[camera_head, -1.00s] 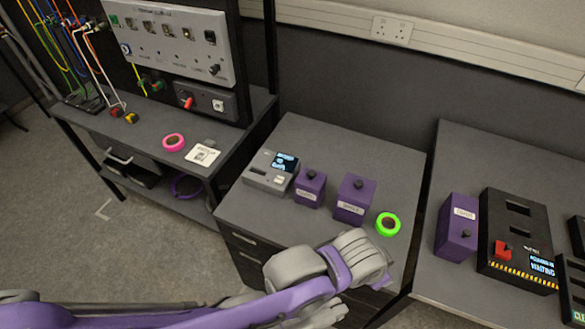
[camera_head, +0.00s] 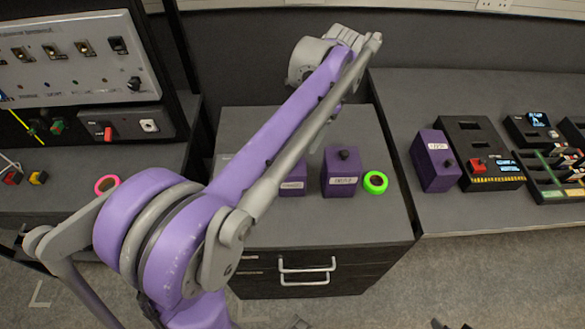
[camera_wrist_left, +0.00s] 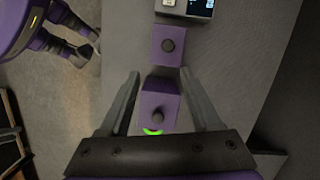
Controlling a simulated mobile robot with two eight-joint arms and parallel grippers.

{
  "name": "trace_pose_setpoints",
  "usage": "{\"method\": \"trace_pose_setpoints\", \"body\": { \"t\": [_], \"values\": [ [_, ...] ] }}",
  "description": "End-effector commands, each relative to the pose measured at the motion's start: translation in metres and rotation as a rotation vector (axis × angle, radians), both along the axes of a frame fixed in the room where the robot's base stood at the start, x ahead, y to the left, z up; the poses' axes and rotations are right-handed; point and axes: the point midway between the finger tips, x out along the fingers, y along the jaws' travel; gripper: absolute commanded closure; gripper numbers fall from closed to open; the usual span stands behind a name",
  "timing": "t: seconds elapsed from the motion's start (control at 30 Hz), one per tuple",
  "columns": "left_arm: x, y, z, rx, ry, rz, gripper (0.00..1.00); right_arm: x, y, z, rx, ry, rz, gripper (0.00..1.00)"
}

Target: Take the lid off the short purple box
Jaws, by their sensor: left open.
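Two purple boxes with dark knobs on their lids stand on the middle desk. The left, smaller box (camera_head: 292,184) is partly hidden behind my left arm in the head view; its top shows in the left wrist view (camera_wrist_left: 160,57). The right, larger box (camera_head: 340,180) stands beside it, next to a green tape roll. My left gripper (camera_wrist_left: 161,73) is open and empty, above the boxes. In the wrist view its fingers flank the larger box (camera_wrist_left: 168,98), with the smaller box beyond the fingertips. The labels are too small to read.
The green tape roll (camera_head: 375,183) lies right of the larger box. A third purple box (camera_head: 435,162) and a black device (camera_head: 480,150) are on the right desk. A grey device (camera_wrist_left: 187,8) sits beyond the smaller box. The desk front is clear.

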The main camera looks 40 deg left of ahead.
Motion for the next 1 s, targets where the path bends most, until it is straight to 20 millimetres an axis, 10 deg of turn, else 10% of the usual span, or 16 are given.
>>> {"method": "trace_pose_setpoints", "body": {
  "t": [1.0],
  "values": [
    [-0.014, 0.034, -0.101, -0.003, 0.046, -0.032, 0.35, -0.002, 0.0, -0.007, 0.0, 0.004, 0.0, 0.5]
  ]
}}
